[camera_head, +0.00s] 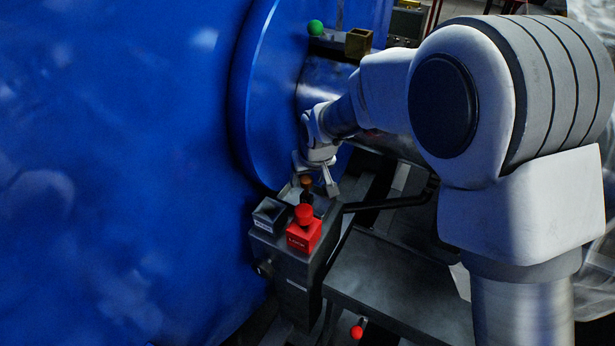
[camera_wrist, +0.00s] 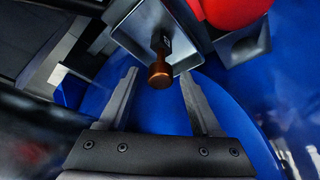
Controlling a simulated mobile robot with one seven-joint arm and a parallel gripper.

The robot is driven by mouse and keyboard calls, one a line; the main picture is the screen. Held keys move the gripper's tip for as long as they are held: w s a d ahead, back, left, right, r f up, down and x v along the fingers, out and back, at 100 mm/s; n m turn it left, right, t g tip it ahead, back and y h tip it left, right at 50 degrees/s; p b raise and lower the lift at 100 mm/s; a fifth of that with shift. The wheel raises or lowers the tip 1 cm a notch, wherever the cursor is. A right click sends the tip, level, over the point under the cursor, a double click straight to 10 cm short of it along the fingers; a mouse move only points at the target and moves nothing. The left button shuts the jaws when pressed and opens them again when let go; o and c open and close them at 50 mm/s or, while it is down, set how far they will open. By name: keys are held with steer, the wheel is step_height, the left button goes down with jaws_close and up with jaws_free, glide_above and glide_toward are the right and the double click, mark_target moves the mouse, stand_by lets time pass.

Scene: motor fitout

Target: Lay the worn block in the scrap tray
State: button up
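My gripper (camera_head: 316,176) is open, with its two fingers apart in the wrist view (camera_wrist: 158,88). A small dark block with a round copper-brown knob (camera_wrist: 160,76) lines up with the gap between the fingertips; neither finger appears to touch it. The block stands at an open grey metal tray (camera_wrist: 128,32). The brown knob also shows in the head view (camera_head: 306,181), just below my gripper. I cannot tell for sure that this is the worn block, or that this is the scrap tray. The tray is partly hidden in the head view.
A red box with a red ball knob (camera_head: 304,232) and a grey labelled box (camera_head: 268,215) stand close by on a dark stand (camera_head: 295,285). The large blue housing (camera_head: 130,170) bounds the left. A brass-coloured block (camera_head: 358,43) and green ball (camera_head: 315,28) are farther back.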

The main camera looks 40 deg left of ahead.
steer(key=shift+r, duration=0.45)
steer(key=p+v, duration=0.2)
steer(key=v, duration=0.9)
steer(key=shift+d+r, duration=0.15)
steer(key=shift+r, duration=0.1)
steer(key=shift+s, duration=0.15)
